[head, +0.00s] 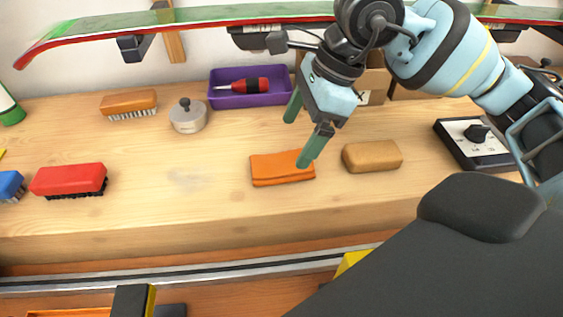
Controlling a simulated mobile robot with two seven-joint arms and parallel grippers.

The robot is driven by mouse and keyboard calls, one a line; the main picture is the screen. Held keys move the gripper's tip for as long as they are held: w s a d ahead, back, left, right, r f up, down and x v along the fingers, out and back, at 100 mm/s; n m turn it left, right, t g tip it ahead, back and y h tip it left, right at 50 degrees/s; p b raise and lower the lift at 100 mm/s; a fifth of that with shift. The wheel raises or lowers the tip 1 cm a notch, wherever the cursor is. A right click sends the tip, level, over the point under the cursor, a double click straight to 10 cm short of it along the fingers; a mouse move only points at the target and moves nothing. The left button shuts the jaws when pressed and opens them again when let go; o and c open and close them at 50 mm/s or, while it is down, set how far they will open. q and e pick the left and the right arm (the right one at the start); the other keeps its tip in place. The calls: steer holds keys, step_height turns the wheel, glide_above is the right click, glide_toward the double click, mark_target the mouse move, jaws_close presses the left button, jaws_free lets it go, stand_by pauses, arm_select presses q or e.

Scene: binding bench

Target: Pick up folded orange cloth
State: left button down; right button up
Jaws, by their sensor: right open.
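A folded orange cloth (276,168) lies flat on the wooden bench in the middle of the head view. My right gripper (299,140) reaches in from the upper right, with its two green fingers spread apart and nothing between them. One fingertip overlaps the cloth's right edge in the picture; the other is farther back and appears above the bench. I cannot tell whether the near finger touches the cloth. My left gripper does not show.
A tan block (372,156) sits close to the cloth's right. A grey round weight (188,117), a purple tray (236,99) with a red screwdriver, and brushes, including a red one (69,179), stand around. A ski (180,22) hangs above. Bench left of the cloth is clear.

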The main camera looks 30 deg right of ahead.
mark_target(280, 163)
steer(key=shift+w+x, duration=0.15)
steer(key=shift+x, duration=1.6)
steer(key=shift+w+x, duration=0.15)
steer(key=shift+x, duration=1.65)
steer(key=shift+f, duration=0.15)
steer(key=shift+f, duration=0.25)
steer(key=shift+c, duration=0.2)
steer(key=c, duration=1)
